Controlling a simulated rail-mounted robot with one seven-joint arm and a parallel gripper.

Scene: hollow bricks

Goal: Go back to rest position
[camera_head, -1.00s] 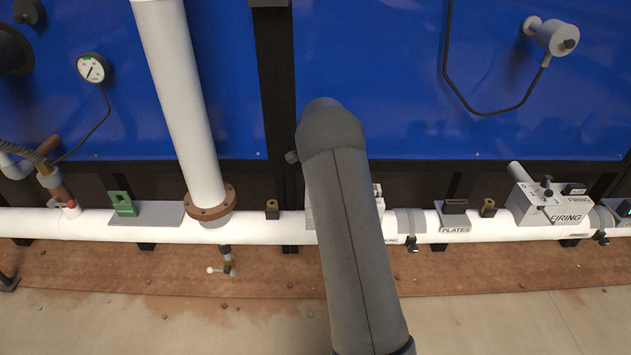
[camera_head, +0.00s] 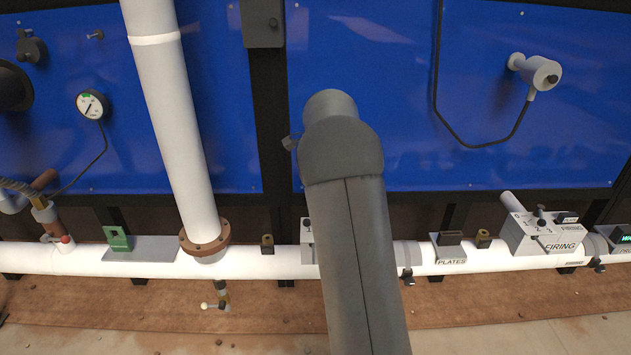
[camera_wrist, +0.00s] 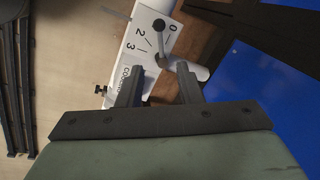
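My gripper (camera_wrist: 158,78) shows in the wrist view with its two dark fingers apart and nothing held between them. Beyond the fingertips is a white control box (camera_wrist: 144,36) with a dial marked 0, 2 and 3, a partly hidden label and a grey lever (camera_wrist: 182,50). The lever lies beyond the fingers; I cannot tell whether they touch it. In the head view my grey arm fills the middle and hides my gripper and most of the box.
A white horizontal pipe (camera_head: 60,261) runs along the blue wall (camera_head: 420,100). A thick white upright pipe (camera_head: 175,110) stands left of my arm. A FIRING box (camera_head: 545,236) and a PLATES holder (camera_head: 449,247) sit to the right. A gauge (camera_head: 92,105) hangs at left.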

